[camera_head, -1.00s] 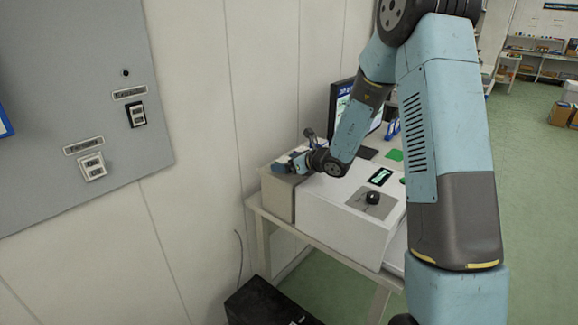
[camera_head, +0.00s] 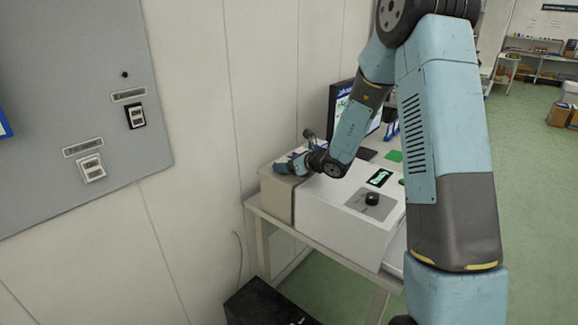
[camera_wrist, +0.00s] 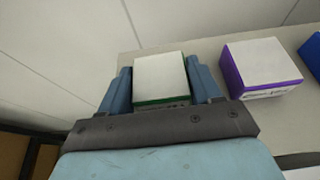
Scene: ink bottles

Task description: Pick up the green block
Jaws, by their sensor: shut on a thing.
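The green block (camera_wrist: 160,83) shows in the wrist view with a white top and green along its lower edge. My gripper (camera_wrist: 160,85) has one blue finger on each side of the block and is shut on it. The block appears to be at the surface of the grey-beige machine top; I cannot tell whether it is lifted. In the head view my gripper (camera_head: 289,167) is over the left end of the machine, and the block cannot be made out there.
A purple block (camera_wrist: 261,68) with a white top stands to the right of my gripper, and a blue block (camera_wrist: 314,50) is further right. The white machine (camera_head: 330,215) sits on a table against the wall. A monitor (camera_head: 342,103) stands behind it. A black box (camera_head: 268,303) is on the floor.

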